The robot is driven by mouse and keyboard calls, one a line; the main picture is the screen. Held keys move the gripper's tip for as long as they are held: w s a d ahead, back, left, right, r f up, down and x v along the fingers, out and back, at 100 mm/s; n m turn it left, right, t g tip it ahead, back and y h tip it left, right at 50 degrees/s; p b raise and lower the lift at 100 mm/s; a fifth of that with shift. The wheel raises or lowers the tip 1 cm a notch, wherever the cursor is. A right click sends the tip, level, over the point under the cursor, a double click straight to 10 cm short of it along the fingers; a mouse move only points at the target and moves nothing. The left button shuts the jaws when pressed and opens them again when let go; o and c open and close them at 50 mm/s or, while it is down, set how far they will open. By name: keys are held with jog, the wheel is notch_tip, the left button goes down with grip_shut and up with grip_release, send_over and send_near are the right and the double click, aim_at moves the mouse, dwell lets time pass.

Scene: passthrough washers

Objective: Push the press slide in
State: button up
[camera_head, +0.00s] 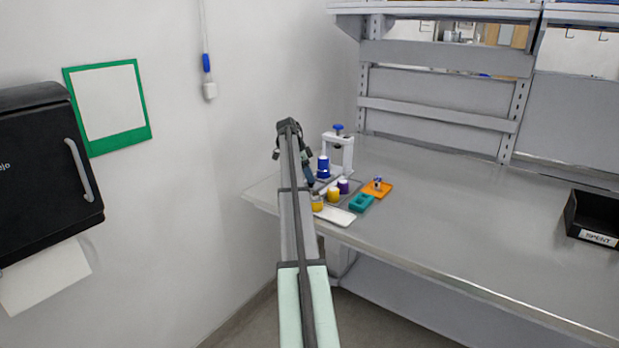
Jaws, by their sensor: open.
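The press (347,151) is a small white frame with a blue knob on top, standing at the left end of the bench. A blue cylindrical piece (323,171) stands in front of the press opening, on what looks like the grey press slide (329,182). The slide appears to stick out toward the front; how far is too small to tell. My gripper (309,184) is open and points down just left of the blue piece, close to the slide. My arm hides part of this area, and I cannot tell whether the gripper touches the slide.
A yellow cup (333,195), a purple cup (343,186) and a yellow jar (317,203) stand in front of the press. A white tray (338,217), teal block (361,203) and orange tray (384,192) are close by. A black SPENT bin (590,218) is far right; the bench between is clear.

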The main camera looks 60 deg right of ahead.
jog(key=shift+x, duration=0.85)
jog(key=shift+c, duration=0.5)
grip_shut()
